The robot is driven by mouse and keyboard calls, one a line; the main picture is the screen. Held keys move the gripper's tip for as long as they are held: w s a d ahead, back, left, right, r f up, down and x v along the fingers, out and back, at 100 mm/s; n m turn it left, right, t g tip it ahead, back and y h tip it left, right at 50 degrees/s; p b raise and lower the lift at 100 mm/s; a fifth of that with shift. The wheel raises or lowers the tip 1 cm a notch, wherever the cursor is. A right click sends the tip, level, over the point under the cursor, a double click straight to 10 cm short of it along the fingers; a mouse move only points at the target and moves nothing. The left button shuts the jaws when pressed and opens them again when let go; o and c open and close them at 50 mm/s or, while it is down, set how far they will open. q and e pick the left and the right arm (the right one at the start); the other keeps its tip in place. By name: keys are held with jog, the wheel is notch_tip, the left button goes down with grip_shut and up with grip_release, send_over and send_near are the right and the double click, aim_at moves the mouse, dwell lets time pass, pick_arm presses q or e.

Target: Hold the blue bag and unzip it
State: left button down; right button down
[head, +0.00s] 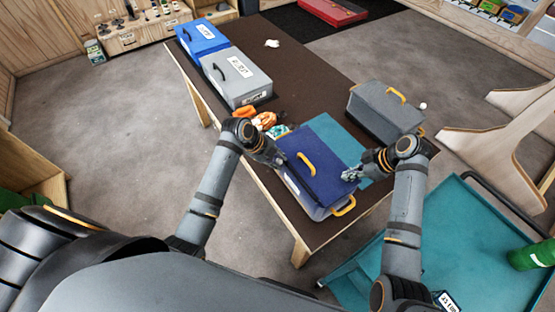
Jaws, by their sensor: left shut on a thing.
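The blue bag (325,158) lies on the brown table (305,70), partly over a teal mat (347,136). It has a dark blue top, a lighter grey-blue lower side, a yellow handle on top and another yellow loop at its near right corner. My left gripper (280,160) is at the bag's left edge, shut on the bag. My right gripper (350,174) is at the bag's right edge, with its fingers close to the top. Its fingers are too small to tell open from shut. I cannot make out the zip or its pull.
A grey bag (382,115) with a yellow handle stands right of the mat. Orange items (264,120) lie beyond my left gripper. Grey (236,80) and blue (200,40) cases stand at the far left. A teal cart (465,235) is at right. The table's middle is clear.

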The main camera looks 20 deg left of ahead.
aim_at(294, 177)
pick_arm(q)
jog(key=shift+d, duration=0.1)
pick_arm(e)
jog(key=shift+f, duration=0.15)
pick_arm(q)
jog(key=shift+s+d+r, duration=0.1)
jog(key=shift+s+d, duration=1.15)
jog(key=shift+d, duration=0.3)
pick_arm(e)
jog(key=shift+s+f, duration=0.1)
pick_arm(q)
jog(key=shift+s+d, duration=0.6)
jog(key=shift+d, duration=0.2)
jog(key=shift+r, duration=0.1)
